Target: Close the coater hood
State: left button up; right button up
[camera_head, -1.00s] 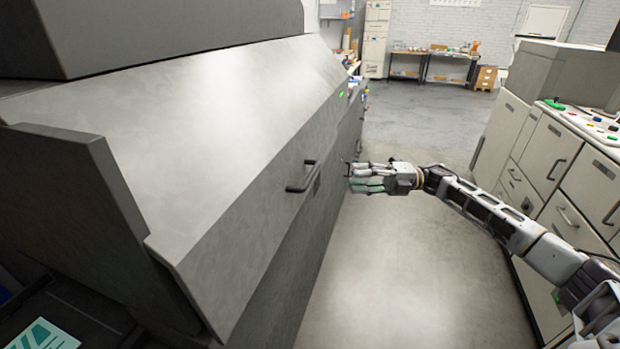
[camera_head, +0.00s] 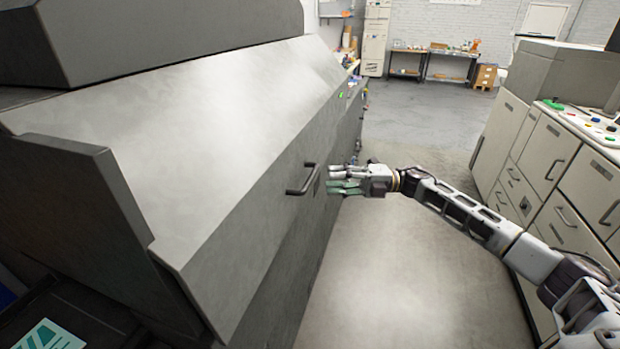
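The coater hood (camera_head: 190,130) is a large grey sloping metal panel filling the left half of the view. Its dark bar handle (camera_head: 302,180) sits on the front face near the lower edge. My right gripper (camera_head: 332,181) is just right of the handle in the picture, its fingers pointing left toward the hood face. The fingers look spread apart with nothing between them. A small gap shows between the fingertips and the handle; whether they touch the face I cannot tell. My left gripper is not in view.
A cream cabinet (camera_head: 543,160) with handles and coloured buttons stands on the right. Bare floor (camera_head: 385,265) lies between it and the coater. Work tables (camera_head: 434,64) stand at the far wall. A dark tray with a green-and-white sheet (camera_head: 48,337) is at bottom left.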

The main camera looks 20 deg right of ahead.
aim_at(310, 178)
jog(key=shift+p+x, duration=0.85)
jog(key=shift+x, duration=2.8)
grip_shut()
